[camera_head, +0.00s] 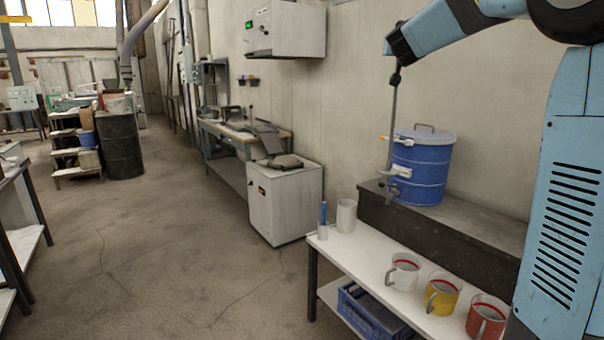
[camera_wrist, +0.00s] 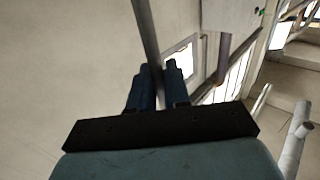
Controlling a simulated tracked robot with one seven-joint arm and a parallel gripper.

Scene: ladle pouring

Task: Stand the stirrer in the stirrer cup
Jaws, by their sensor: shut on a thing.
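My gripper (camera_head: 396,76) is high at the upper right of the head view, above and in front of the blue drum. In the wrist view, the rod (camera_wrist: 147,45) runs between the two blue fingers (camera_wrist: 158,85). A plain white cylinder (camera_head: 346,215), which looks like the stirrer cup, stands at the far-left end of the white table, below and left of the rod.
A narrow white holder with a blue stick (camera_head: 323,228) stands beside the cylinder. White (camera_head: 404,273), yellow (camera_head: 441,294) and red (camera_head: 486,317) mugs line the white table (camera_head: 372,262). The blue drum (camera_head: 420,165) with a tap stands on a dark ledge (camera_head: 470,232).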

